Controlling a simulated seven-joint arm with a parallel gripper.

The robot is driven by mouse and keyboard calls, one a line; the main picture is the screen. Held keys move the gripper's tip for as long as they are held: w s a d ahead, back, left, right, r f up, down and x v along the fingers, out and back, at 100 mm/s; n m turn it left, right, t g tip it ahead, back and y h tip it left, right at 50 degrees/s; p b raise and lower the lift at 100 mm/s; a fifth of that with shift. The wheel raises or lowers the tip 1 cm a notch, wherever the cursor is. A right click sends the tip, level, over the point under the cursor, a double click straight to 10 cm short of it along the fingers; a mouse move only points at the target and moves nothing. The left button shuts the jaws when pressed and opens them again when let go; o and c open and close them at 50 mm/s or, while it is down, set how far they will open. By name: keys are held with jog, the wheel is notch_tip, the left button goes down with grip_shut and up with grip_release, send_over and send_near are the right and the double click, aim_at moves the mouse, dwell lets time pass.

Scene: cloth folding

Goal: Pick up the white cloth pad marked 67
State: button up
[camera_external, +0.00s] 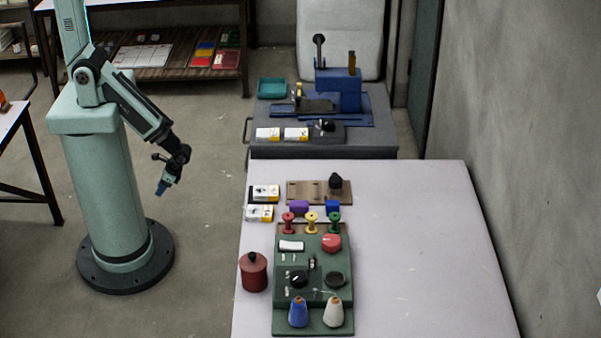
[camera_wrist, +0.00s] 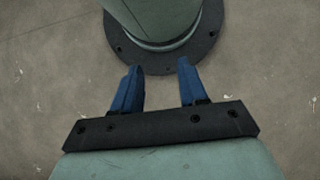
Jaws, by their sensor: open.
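Several small white pads with yellow ends show in the external view. Two lie side by side on the grey bench, a left pad (camera_external: 267,134) and a right pad (camera_external: 296,134). Two more lie at the left edge of the white table, a far pad (camera_external: 264,192) and a near pad (camera_external: 259,213). Their markings are too small to read, so I cannot tell which is 67. My gripper (camera_external: 161,188) hangs over the floor, left of the table and well apart from all pads. In the wrist view its two blue fingers (camera_wrist: 160,75) are apart with nothing between them.
The white table (camera_external: 420,250) is bare on its right side. A green board (camera_external: 283,262) holds spools, knobs and thread cones. A dark red pot (camera_external: 253,272) stands left of it. A wooden block (camera_external: 305,192) lies near the far pad. A blue machine (camera_external: 345,88) stands on the grey bench.

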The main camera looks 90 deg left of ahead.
jog(key=o, duration=1.1)
jog(key=shift+w, duration=0.1)
